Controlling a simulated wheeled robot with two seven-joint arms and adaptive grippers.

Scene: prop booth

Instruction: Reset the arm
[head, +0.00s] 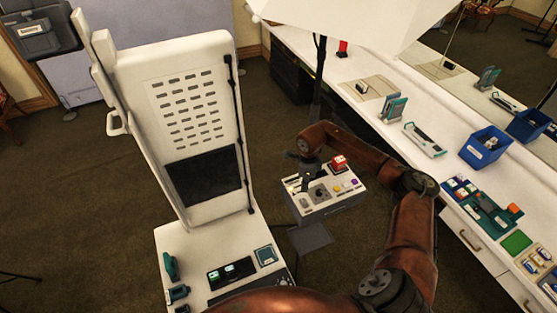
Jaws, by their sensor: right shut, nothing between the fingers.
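A grey-white control box (338,206) stands in the middle of the view on a dark stand. On its top are a red block-like button (339,162), a dark round control (320,193) and small yellow and purple buttons. My right arm reaches in from the lower right and bends down over the box's left part. My right gripper (306,184) is dark, points down and is shut with nothing in it. It is left of the red button; whether it touches the box top is unclear. My left gripper is not in view.
A tall white panel (215,70) with a white base (165,240) stands left, with small devices on it. At right, a long white counter (400,85) carries a blue bin (485,148), tools and a green pad (516,242). Brown carpet lies between.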

